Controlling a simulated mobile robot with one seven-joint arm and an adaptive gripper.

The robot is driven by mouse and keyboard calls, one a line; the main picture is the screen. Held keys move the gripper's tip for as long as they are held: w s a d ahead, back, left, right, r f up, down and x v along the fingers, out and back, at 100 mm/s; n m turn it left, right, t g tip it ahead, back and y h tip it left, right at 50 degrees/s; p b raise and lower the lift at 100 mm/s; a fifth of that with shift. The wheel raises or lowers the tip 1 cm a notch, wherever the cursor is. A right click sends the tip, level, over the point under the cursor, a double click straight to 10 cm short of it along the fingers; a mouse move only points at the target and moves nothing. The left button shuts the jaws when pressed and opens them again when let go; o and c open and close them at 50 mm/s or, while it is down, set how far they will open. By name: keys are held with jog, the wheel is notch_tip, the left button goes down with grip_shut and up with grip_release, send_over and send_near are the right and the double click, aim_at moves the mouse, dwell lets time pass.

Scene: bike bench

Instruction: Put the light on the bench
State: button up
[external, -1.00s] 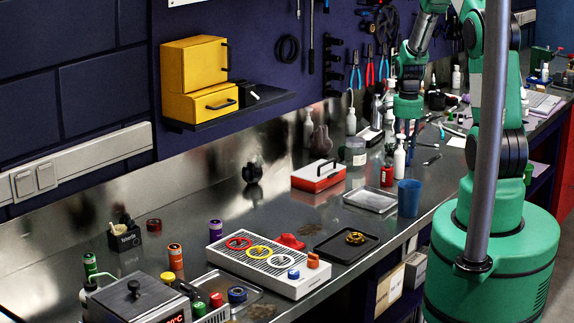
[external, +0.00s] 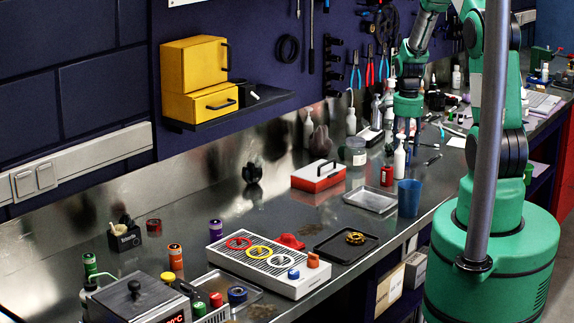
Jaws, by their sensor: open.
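A small black item with a white patch (external: 252,96) lies on the dark wall shelf beside the yellow boxes; it may be the light, but it is too small to tell. A round black object (external: 252,172) stands at the back of the steel bench (external: 290,211), and I cannot tell what it is. My gripper (external: 406,136) points down over the far part of the bench, open, with nothing visible between its fingers. It is well to the right of both black items, just behind a white bottle (external: 399,161) in the picture.
Bare steel shows around the middle left.

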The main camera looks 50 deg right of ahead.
notch_tip(320, 180, up, 12)
jog(key=shift+f+p, duration=0.25)
jog(key=shift+p, duration=0.15)
dwell(0.7)
jog(key=s+a+r+n+t+h, duration=0.15)
jog(key=a+r+n, duration=0.65)
jog(key=a+r, duration=1.35)
jog(key=s+a+r+n+t, duration=0.2)
jog(key=s+a+n, duration=0.3)
jog(key=s+a, duration=0.4)
jog(key=s+a+r+n+t+y, duration=0.1)
jog(key=s+a+r+n, duration=0.3)
jog(key=s+a, duration=0.5)
jog(key=a+n+t, duration=0.1)
jog(key=a, duration=0.2)
jog(key=shift+a, duration=0.25)
